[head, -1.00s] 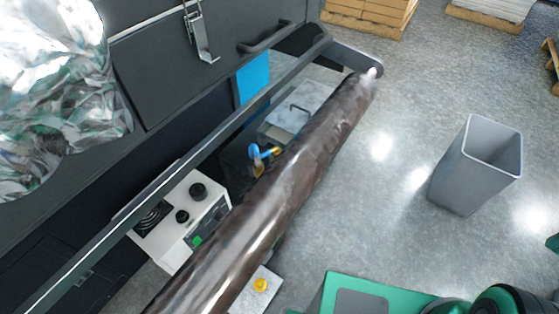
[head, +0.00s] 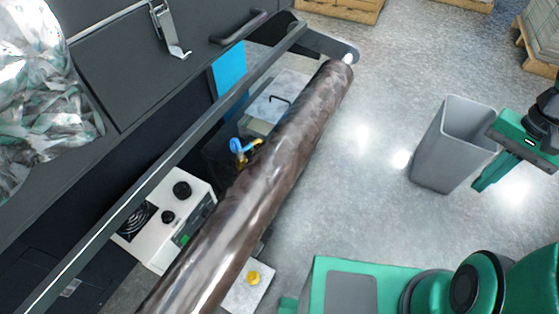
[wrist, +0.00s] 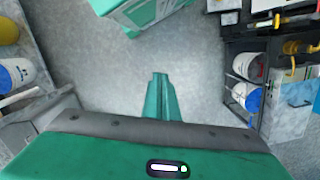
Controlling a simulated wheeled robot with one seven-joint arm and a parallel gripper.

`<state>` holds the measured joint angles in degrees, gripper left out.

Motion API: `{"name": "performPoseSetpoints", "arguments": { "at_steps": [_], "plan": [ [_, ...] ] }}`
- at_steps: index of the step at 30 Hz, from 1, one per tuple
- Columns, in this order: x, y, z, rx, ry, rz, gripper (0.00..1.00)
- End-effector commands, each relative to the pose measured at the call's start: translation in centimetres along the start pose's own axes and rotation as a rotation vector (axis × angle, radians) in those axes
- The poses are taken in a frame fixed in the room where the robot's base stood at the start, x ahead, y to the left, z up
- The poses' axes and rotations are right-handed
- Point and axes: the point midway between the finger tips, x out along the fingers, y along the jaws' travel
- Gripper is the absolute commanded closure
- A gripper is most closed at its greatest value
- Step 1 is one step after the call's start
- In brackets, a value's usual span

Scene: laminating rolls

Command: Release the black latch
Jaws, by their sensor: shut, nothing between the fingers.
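A silvery metal toggle latch (head: 168,30) hangs on the dark machine panel (head: 120,65) at the upper left in the head view. I cannot pick out a latch that is clearly black. A dark bar handle (head: 238,27) sits to the right of the metal latch. My green gripper (head: 484,182) is at the right of the head view, in front of a grey bin and far from the panel. In the wrist view my gripper's fingers (wrist: 160,82) are together and empty, pointing over the floor. The latch does not show there.
A long brown roll (head: 255,195) lies along the machine's front, beside a dark rail (head: 165,165). A grey bin (head: 452,150) stands on open floor at the right. Pallets (head: 340,8) stand at the back. The wrist view shows a dark shelf (wrist: 262,75) with containers.

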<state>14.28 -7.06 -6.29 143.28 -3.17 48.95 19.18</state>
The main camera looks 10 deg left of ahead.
Motion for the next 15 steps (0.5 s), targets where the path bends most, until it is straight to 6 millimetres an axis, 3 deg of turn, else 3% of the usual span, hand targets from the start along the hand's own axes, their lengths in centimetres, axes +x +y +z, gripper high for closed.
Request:
{"name": "performPoseSetpoints", "arguments": {
  "at_steps": [6,15],
  "plan": [
    [5.5,-4.9,-2.1,0.071,-0.099,-0.045,1.00],
    [13.7,-11.9,-2.3,0.214,-0.273,-0.143,1.00]
  ]
}}
